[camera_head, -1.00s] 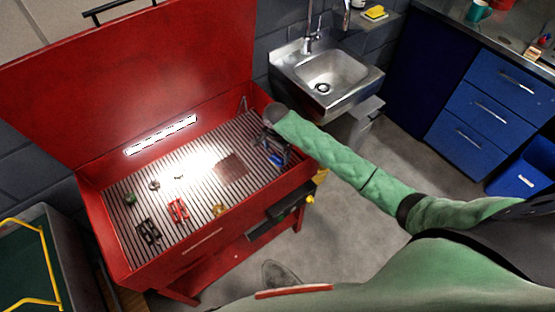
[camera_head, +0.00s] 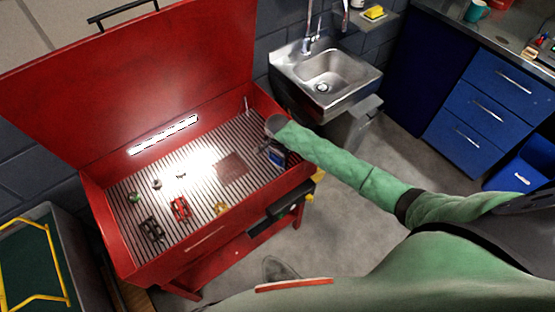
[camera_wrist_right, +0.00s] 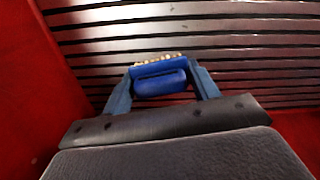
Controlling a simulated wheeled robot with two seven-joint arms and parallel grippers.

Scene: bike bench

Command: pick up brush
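The blue brush (camera_wrist_right: 160,78) with pale bristles sits low over the slatted grid in the right wrist view. In the head view it is the small blue shape (camera_head: 277,157) at the right end of the red wash bench (camera_head: 200,240), partly hidden by my right gripper (camera_head: 272,142). My right gripper points down at it. In the right wrist view, the fingers of this gripper (camera_wrist_right: 161,72) stand apart, one on each side of the brush. I cannot tell whether they touch it. My left gripper is not in view.
Small parts lie on the slats: a red part (camera_head: 180,208), a dark part (camera_head: 151,229) and a green one (camera_head: 134,196). The bench's raised lid (camera_head: 130,80) stands behind. A sink (camera_head: 327,75) and blue drawers (camera_head: 487,110) are to the right.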

